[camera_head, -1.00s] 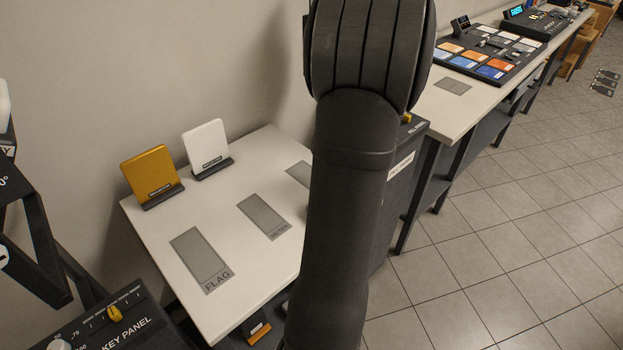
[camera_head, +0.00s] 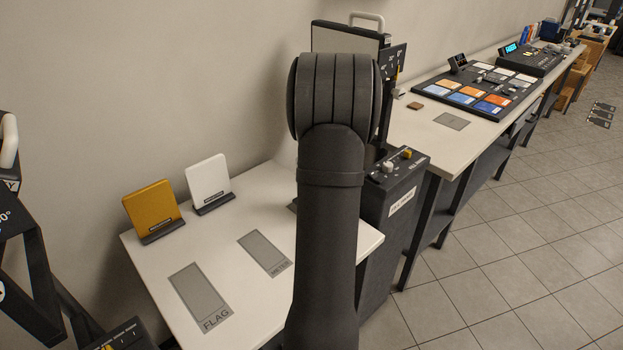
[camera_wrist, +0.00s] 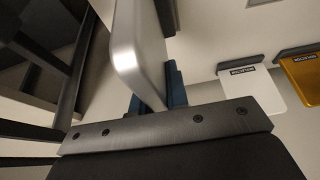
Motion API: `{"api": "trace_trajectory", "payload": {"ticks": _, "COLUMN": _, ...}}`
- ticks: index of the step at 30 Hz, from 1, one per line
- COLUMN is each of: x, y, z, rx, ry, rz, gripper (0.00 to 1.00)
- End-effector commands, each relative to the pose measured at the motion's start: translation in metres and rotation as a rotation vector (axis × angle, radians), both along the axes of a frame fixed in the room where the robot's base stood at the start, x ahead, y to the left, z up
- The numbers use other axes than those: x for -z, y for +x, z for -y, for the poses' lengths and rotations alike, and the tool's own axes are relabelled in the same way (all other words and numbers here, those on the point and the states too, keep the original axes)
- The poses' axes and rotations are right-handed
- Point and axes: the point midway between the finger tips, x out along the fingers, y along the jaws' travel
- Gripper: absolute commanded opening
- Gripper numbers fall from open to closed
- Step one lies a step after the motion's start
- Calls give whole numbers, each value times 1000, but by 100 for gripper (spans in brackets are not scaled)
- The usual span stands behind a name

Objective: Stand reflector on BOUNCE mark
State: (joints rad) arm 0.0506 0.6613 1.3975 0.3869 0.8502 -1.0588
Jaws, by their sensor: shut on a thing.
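A silver-grey reflector panel (camera_wrist: 138,50) is between the blue fingertips of my gripper (camera_wrist: 155,92) in the wrist view. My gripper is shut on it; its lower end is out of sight. In the head view my arm hides the gripper and the held panel. A white reflector (camera_head: 209,180) and a gold reflector (camera_head: 152,208) stand upright in dark bases at the back of the white table (camera_head: 240,205). The FLAG mark (camera_head: 198,290) and the METER mark (camera_head: 264,252) are bare. A third mark (camera_head: 292,206) is mostly behind my arm; no BOUNCE label is readable.
A dark fill panel (camera_head: 405,185) with knobs stands at the table's right end, with a framed light behind it (camera_head: 343,37). A longer bench (camera_head: 425,130) holds a control board (camera_head: 480,90) and a grey mark (camera_head: 452,121). Dark stand bars (camera_head: 40,270) are at left.

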Motion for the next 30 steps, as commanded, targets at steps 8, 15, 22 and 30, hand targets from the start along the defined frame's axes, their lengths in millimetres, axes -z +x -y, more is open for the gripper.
{"api": "trace_trajectory", "payload": {"ticks": 8, "x": 19, "y": 0, "z": 1, "rx": 1, "ry": -1, "rz": 1, "gripper": 0}}
{"api": "trace_trajectory", "payload": {"ticks": 15, "x": 23, "y": 0, "z": 1, "rx": 0, "ry": -1, "rz": 1, "gripper": 0}}
{"api": "trace_trajectory", "payload": {"ticks": 22, "x": 24, "y": 0, "z": 1, "rx": 0, "ry": -1, "rz": 0, "gripper": 36}}
{"api": "trace_trajectory", "payload": {"ticks": 30, "x": 20, "y": 0, "z": 1, "rx": 0, "ry": -2, "rz": 2, "gripper": 36}}
